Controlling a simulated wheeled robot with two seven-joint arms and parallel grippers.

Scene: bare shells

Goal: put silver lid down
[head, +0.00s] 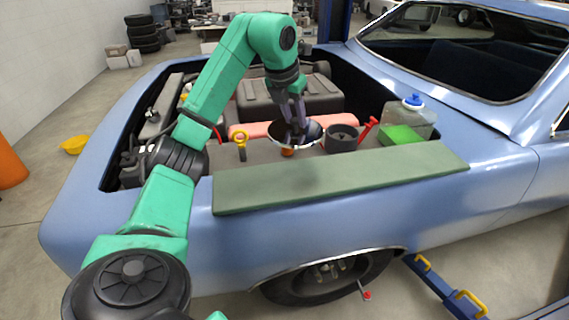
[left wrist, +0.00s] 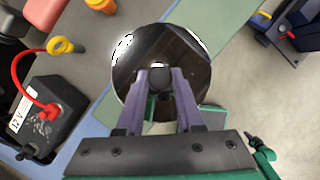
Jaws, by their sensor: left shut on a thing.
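The silver lid (head: 311,133) is a round, shiny, mirror-like disc with dark reflections, above the grey work surface in the car's engine bay. It also shows in the left wrist view (left wrist: 132,85), large and close, at the fingertips. My left gripper (head: 292,124) is shut on the lid at its middle and reaches down from above; its two purple fingers (left wrist: 160,76) meet at the lid's knob. The lid appears to be held above the surface, but the gap under it is hard to judge.
A green board (head: 340,178) lies along the fender.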

